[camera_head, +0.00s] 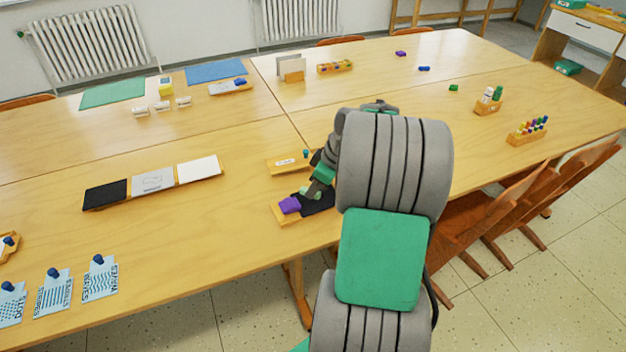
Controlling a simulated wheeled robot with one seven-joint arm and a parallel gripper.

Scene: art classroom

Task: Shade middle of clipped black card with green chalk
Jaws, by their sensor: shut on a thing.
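The black card (106,194) lies flat at the left end of a row on a wooden board on the near left table. I cannot make out a clip on it at this size. My gripper (309,200) is low over a small wooden tray (281,217) near the table's front edge, well to the right of the card. It is shut on a small pale green piece (309,192), which looks like the green chalk. My arm and the dark fingers hide part of it. A purple block (290,204) is in the tray, close beside the fingers.
A grey card (153,182) and a white card (199,170) lie beside the black one. Another wooden tray (287,164) stands just behind my gripper. Pattern cards (100,279) with blue knobs lie at front left. The table between tray and cards is clear.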

